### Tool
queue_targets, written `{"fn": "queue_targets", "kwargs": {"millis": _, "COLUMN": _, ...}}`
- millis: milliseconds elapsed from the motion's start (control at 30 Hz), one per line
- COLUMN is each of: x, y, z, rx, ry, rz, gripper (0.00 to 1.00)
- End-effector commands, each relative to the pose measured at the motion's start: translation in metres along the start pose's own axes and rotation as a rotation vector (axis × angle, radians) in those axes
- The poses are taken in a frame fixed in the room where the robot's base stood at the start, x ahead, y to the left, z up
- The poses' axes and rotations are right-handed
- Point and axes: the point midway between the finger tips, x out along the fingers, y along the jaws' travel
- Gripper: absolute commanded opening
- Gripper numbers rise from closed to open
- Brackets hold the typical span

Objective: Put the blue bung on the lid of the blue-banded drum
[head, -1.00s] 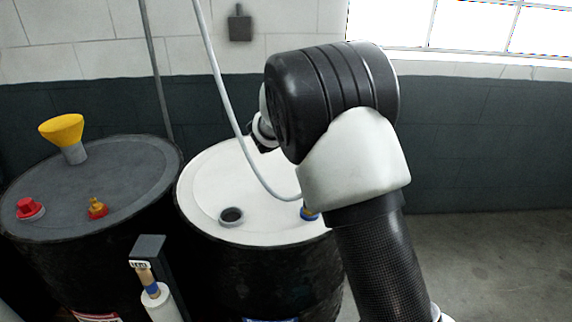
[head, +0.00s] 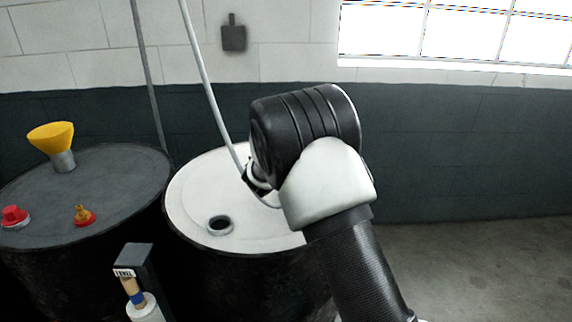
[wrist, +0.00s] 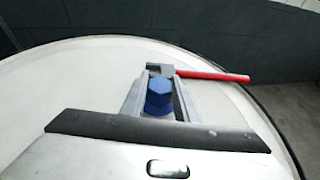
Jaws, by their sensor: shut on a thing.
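The blue bung (wrist: 159,96) is a faceted blue cap. It sits between the jaws of my gripper (wrist: 160,88) in the wrist view, and the gripper is shut on it. Behind it is the pale drum lid (wrist: 60,75). The same white lid (head: 200,190) tops the right-hand dark drum (head: 235,285) in the head view, with a round open hole (head: 220,225) near its front. My arm covers the lid's right part and hides the bung there. No blue band shows on the drum now. The gap between bung and lid cannot be judged.
A red bar (wrist: 215,75) shows just past the jaws. The grey-topped drum (head: 110,180) at left carries a yellow funnel (head: 52,138), a red cap (head: 14,215) and a brass-and-red fitting (head: 84,215). A pale hose (head: 205,75) hangs over the white lid. A dark post (head: 133,262) stands in front.

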Motion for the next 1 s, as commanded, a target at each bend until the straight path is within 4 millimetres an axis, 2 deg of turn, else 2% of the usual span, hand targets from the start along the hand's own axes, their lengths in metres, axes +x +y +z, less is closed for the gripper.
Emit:
{"fn": "queue_targets", "kwargs": {"millis": 400, "x": 0.002, "y": 0.0, "z": -0.005, "rx": 0.001, "ry": -0.002, "rz": 0.0, "gripper": 0.06}}
{"fn": "queue_targets", "kwargs": {"millis": 433, "x": 0.002, "y": 0.0, "z": -0.003, "rx": 0.001, "ry": -0.001, "rz": 0.0, "gripper": 0.33}}
{"fn": "queue_targets", "kwargs": {"millis": 500, "x": 0.001, "y": 0.0, "z": -0.003, "rx": 0.001, "ry": -0.001, "rz": 0.0, "gripper": 0.44}}
{"fn": "queue_targets", "kwargs": {"millis": 533, "x": 0.001, "y": 0.0, "z": -0.003, "rx": 0.001, "ry": -0.001, "rz": 0.0, "gripper": 0.46}}
{"fn": "queue_targets", "kwargs": {"millis": 900, "x": -0.001, "y": 0.0, "z": 0.003, "rx": 0.0, "ry": -0.001, "rz": 0.0, "gripper": 0.46}}
{"fn": "queue_targets", "kwargs": {"millis": 1000, "x": -0.015, "y": 0.001, "z": 0.0, "rx": 0.001, "ry": -0.001, "rz": 0.002, "gripper": 0.46}}
